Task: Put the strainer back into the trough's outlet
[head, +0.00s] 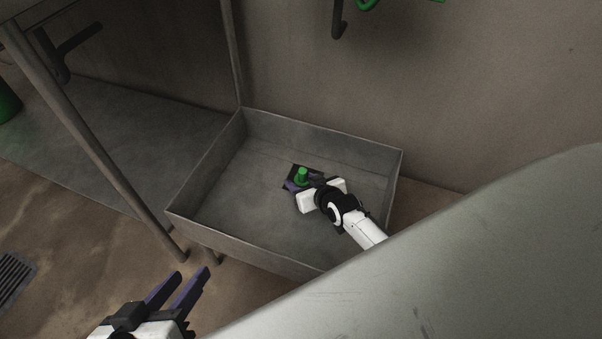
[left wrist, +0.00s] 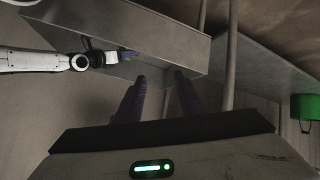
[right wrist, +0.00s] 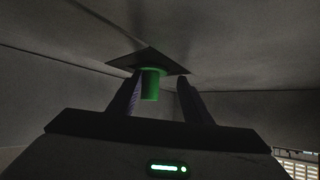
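The strainer (head: 302,175) has a green upright knob on a dark square plate and is at the floor of the grey metal trough (head: 235,248). In the right wrist view the strainer (right wrist: 153,84) shows its knob between the fingers of my right gripper (right wrist: 160,84). The knob is close to the left finger, with a gap to the right one, so the gripper looks open around it. The outlet is not visible apart from the dark plate; I cannot tell whether the strainer sits in it. My left gripper (head: 179,286) is open and empty, outside the trough.
The trough's raised walls surround my right gripper. A pale, large surface (head: 480,265) fills the lower right. A metal post (head: 110,150) stands left of the trough. A floor grate (head: 14,278) lies at far left. A dark hook (head: 338,20) hangs on the wall.

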